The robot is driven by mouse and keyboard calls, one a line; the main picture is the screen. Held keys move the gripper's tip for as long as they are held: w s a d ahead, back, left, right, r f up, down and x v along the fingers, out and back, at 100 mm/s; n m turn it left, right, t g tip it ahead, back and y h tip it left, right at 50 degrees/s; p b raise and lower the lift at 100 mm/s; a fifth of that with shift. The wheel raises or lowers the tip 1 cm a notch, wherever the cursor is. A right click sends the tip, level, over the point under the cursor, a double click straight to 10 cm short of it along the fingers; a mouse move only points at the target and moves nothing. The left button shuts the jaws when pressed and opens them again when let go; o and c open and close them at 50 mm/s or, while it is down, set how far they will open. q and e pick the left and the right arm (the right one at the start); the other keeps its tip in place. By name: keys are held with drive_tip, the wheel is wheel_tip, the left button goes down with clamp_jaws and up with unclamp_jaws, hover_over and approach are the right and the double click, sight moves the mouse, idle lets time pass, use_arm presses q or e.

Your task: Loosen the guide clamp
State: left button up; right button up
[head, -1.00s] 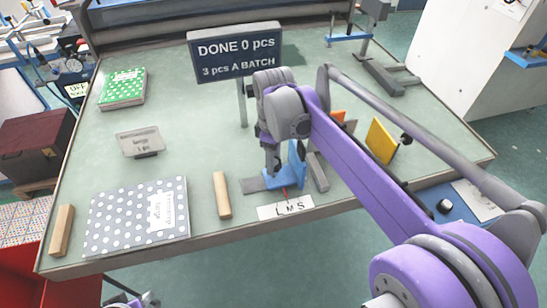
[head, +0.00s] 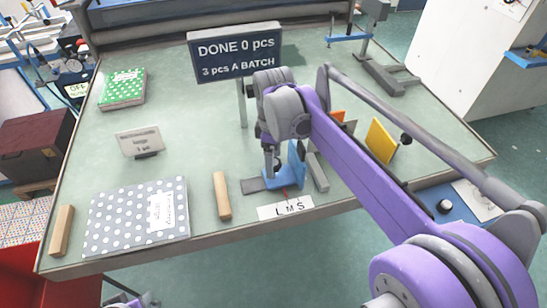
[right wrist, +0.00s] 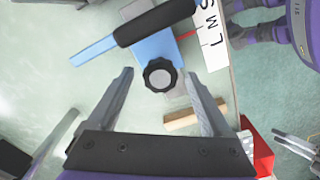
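The guide clamp is a blue block (head: 284,180) near the table's front edge, with an upright blue plate. In the right wrist view its black round knob (right wrist: 160,75) faces me on the blue body (right wrist: 152,46). My right gripper (head: 271,170) points down over the clamp and hides part of it. In the right wrist view the right gripper (right wrist: 160,74) is open, with one finger on each side of the knob and visible gaps to it. My left gripper (right wrist: 294,142) shows at the right edge of that view, fingers apart, away from the clamp.
A scale card marked L M S (head: 285,208) lies at the front edge. A wooden block (head: 222,195) and a grey dotted booklet (head: 135,218) lie left of the clamp. A yellow plate (head: 381,141) stands right of it. A sign (head: 236,55) stands behind.

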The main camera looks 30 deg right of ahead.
wheel_tip(320, 180, up, 11)
drive_tip(key=shift+p, duration=0.3)
drive_tip(key=shift+f, duration=0.1)
idle(0.6)
